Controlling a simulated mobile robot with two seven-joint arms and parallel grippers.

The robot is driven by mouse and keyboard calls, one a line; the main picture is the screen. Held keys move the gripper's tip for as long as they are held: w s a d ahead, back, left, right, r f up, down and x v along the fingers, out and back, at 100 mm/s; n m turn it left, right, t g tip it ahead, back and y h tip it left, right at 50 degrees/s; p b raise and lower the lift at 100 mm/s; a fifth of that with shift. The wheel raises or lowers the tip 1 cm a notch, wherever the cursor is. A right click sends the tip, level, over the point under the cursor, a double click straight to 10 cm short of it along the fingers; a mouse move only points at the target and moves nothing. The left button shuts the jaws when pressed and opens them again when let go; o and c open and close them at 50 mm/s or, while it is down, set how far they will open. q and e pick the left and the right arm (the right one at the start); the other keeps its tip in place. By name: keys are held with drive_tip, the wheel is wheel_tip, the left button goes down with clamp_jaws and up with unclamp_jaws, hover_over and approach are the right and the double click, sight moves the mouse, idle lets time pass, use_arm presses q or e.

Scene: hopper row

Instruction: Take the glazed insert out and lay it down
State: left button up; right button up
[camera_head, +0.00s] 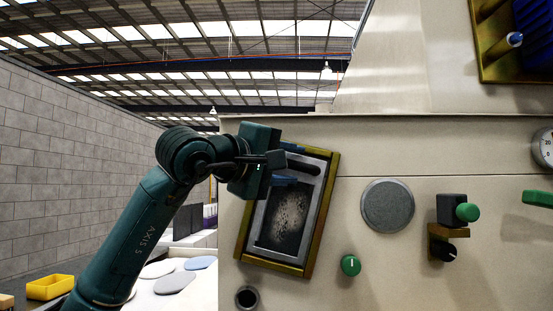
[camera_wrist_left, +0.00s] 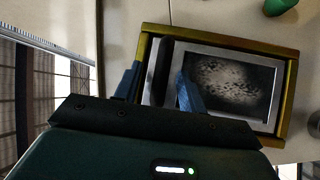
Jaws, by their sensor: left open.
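The glazed insert (camera_head: 284,222) has a grey metal border and a dark speckled pane. It sits tilted in a gold-brown frame (camera_head: 318,229) on the beige machine front. A dark bar handle (camera_head: 305,167) crosses its upper end. In the left wrist view the insert (camera_wrist_left: 236,84) lies right of the handle (camera_wrist_left: 162,66). My left gripper (camera_head: 287,165) is at the insert's upper end, open. In the left wrist view its blue fingers (camera_wrist_left: 158,86) appear on either side of the handle; contact cannot be told. My right gripper is not in view.
A round grey disc (camera_head: 388,205), a green knob (camera_head: 351,265) and a black-and-green control (camera_head: 455,212) stand right of the frame. A pale table (camera_head: 170,290) with flat round pieces and a yellow bin (camera_head: 50,287) are at lower left.

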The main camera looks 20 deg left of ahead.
use_arm(q)
clamp_jaws()
idle(0.8)
